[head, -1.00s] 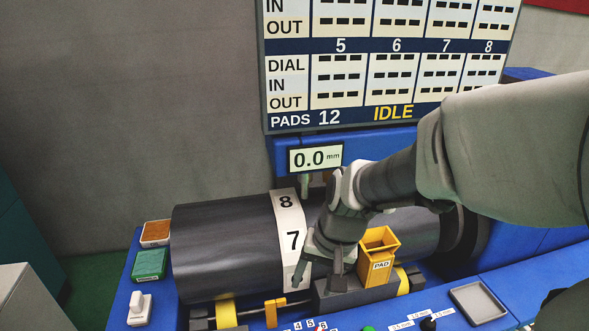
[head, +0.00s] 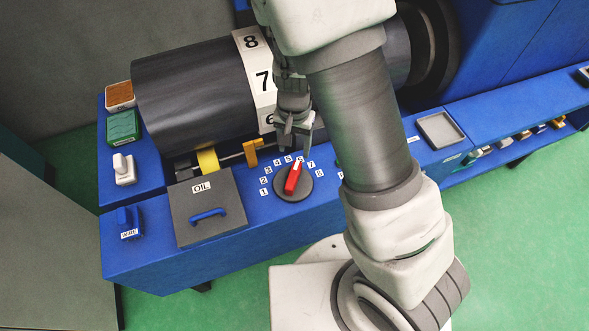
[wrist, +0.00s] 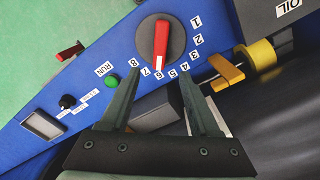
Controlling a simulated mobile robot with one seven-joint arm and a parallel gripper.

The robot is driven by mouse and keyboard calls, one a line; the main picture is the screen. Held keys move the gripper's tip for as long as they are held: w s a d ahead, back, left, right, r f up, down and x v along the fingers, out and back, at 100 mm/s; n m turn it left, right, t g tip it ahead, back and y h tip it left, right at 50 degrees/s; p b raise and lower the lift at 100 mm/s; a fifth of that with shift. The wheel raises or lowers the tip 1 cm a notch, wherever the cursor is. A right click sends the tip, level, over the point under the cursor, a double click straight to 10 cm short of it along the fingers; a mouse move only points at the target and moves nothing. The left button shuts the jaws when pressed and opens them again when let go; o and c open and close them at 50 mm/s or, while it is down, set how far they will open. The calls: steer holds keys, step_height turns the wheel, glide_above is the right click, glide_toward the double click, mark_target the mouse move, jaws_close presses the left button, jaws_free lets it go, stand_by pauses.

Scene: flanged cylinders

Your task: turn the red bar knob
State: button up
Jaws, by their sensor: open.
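The red bar knob (head: 293,178) sits on a round dark dial on the blue bench. Numbers 1 to 8 arc around the dial. In the wrist view the red bar (wrist: 161,40) is near the top centre, and one end points at about the 6. My gripper (head: 296,145) is just behind the dial in the head view, partly hidden by my arm. In the wrist view my gripper (wrist: 158,70) is open and empty, its fingertips apart on either side of the numbers, short of the bar. I see no contact with the knob.
A dark roller (head: 190,95) with a numbered white band lies behind the dial. A yellow bracket (head: 253,152) and the grey OIL lid (head: 208,208) are to the left. A green RUN button (wrist: 111,82) is near the dial. A grey tray (head: 440,130) is at right.

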mark_target(294, 172)
step_height(294, 172, down, 13)
steer(key=shift+r+b, duration=0.1)
steer(key=shift+b, duration=0.55)
jaws_close()
